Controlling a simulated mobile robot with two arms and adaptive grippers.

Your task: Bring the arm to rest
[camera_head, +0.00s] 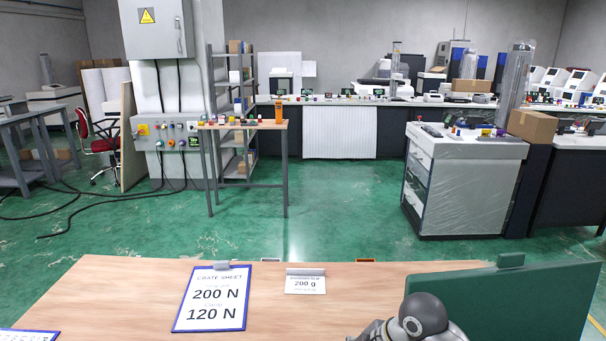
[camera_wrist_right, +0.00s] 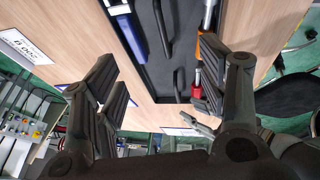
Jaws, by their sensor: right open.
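My right gripper (camera_wrist_right: 162,102) shows in the right wrist view with its two dark fingers spread wide and nothing between them. Beyond the fingers lies a dark tray or open case (camera_wrist_right: 150,75) on the wooden table (camera_wrist_right: 80,40). In the head view, a grey rounded joint of my right arm (camera_head: 424,316) stands at the bottom edge, in front of the green case lid (camera_head: 510,300); the right gripper itself is hidden there. My left gripper is in neither view.
The dark case holds a blue tool (camera_wrist_right: 130,35) and a red-handled tool (camera_wrist_right: 197,80). Beyond is open green floor (camera_head: 330,205), a small table (camera_head: 245,125) and a white cabinet (camera_head: 465,180).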

